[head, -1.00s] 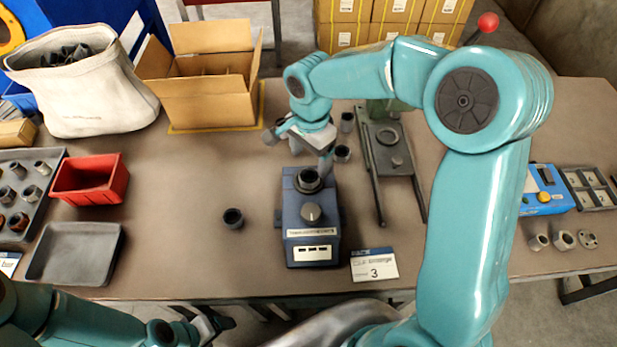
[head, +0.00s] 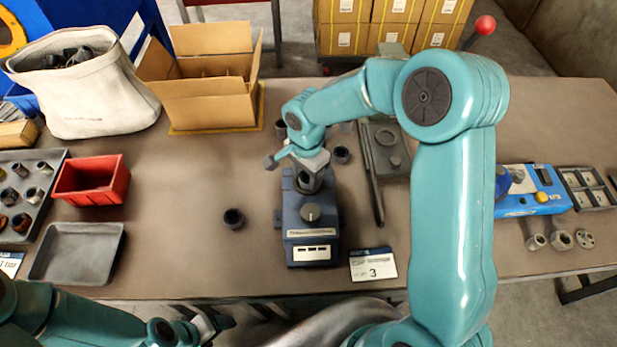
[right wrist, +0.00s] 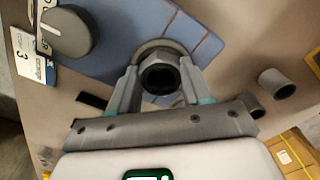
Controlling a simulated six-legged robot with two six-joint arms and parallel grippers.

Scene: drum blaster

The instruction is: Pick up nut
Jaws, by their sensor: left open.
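A dark hexagonal nut (right wrist: 160,75) sits at the top of the blue device (head: 311,240). In the right wrist view it lies between the two fingers of my right gripper (right wrist: 160,88). The fingers are beside the nut on both sides, close to it; I cannot tell whether they touch it. In the head view my right gripper (head: 309,172) is over the back of the device and hides most of the nut. My left gripper (head: 212,325) is open and empty, low at the front edge of the table.
The device has a round knob (head: 311,213). A loose dark nut (head: 234,218) stands left of it. More dark round parts (head: 342,154) and a grey fixture (head: 388,150) lie behind and right. A red bin (head: 92,180), grey tray (head: 78,252) and cardboard box (head: 212,85) are left.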

